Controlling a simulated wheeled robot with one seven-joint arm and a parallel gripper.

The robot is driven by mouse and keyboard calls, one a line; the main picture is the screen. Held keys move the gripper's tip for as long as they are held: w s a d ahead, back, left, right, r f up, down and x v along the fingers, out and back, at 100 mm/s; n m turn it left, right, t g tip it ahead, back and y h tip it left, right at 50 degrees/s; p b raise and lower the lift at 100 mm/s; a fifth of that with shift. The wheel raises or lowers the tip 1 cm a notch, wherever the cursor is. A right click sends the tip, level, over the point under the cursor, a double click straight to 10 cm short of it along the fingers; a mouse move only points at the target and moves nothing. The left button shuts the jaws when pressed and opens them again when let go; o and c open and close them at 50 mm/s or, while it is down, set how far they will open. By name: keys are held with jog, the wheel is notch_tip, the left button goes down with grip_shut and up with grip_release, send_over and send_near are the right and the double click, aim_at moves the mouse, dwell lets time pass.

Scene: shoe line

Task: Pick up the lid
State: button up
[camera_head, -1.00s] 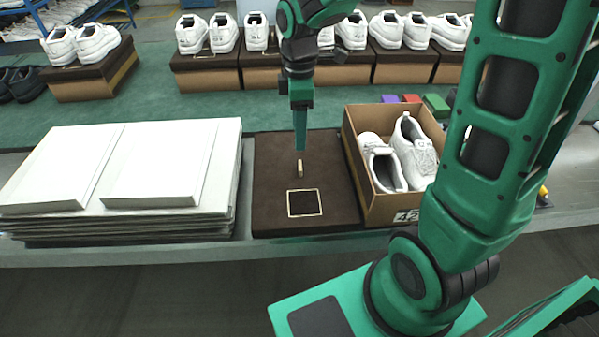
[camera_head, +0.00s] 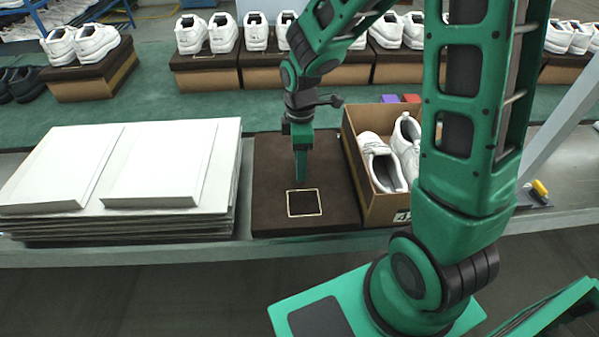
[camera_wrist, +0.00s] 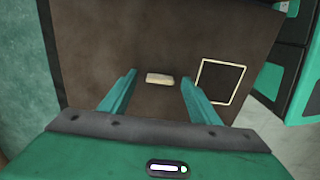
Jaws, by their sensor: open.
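The lid (camera_head: 270,190) is a flat dark brown panel lying on the bench, with a pale square outline (camera_head: 304,203) on it. It also fills much of the wrist view (camera_wrist: 100,40). A small pale handle (camera_wrist: 159,78) stands on the lid. In the head view my gripper hides the handle. My gripper (camera_head: 301,178) points down over the middle of the lid. In the wrist view its two green fingers (camera_wrist: 158,88) are apart, with the handle in the gap between and just beyond their tips. I cannot tell the exact height of the fingertips above the lid.
An open cardboard box (camera_head: 380,208) with white shoes (camera_head: 385,165) stands right beside the lid. A stack of white flat boards (camera_head: 150,165) lies to the left. Brown boxes with white shoes (camera_head: 205,78) line the back. A yellow-handled tool (camera_head: 540,190) lies at right.

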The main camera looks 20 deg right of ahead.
grip_shut()
jog(key=shift+r, duration=0.15)
notch_tip(320, 180, up, 18)
dwell(0.8)
